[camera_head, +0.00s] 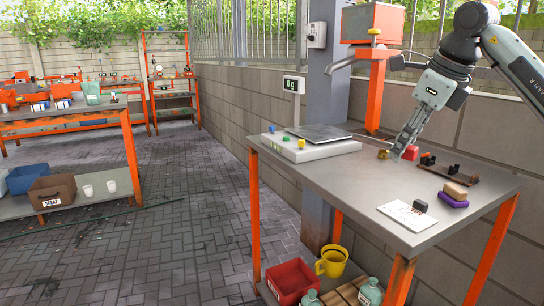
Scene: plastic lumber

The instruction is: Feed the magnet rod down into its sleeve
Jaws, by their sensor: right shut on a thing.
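My right gripper (399,150) comes down from the upper right over the grey table (340,180). Its fingers are together on something small, low over the tabletop. The held thing is mostly hidden by the fingers, and I cannot make out its shape. A small brass-coloured piece (383,154) stands just left of the fingertips. A red piece (411,152) shows just right of the fingers, partly behind them. I cannot tell for sure which piece is the magnet rod or the sleeve. My left gripper is not in view.
A scale (318,148) with a flat plate stands at the table's far left. A dark fixture (449,172), a tan block (455,191), a purple piece (453,200) and a white card (402,215) lie to the right and front. The left-front tabletop is clear.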

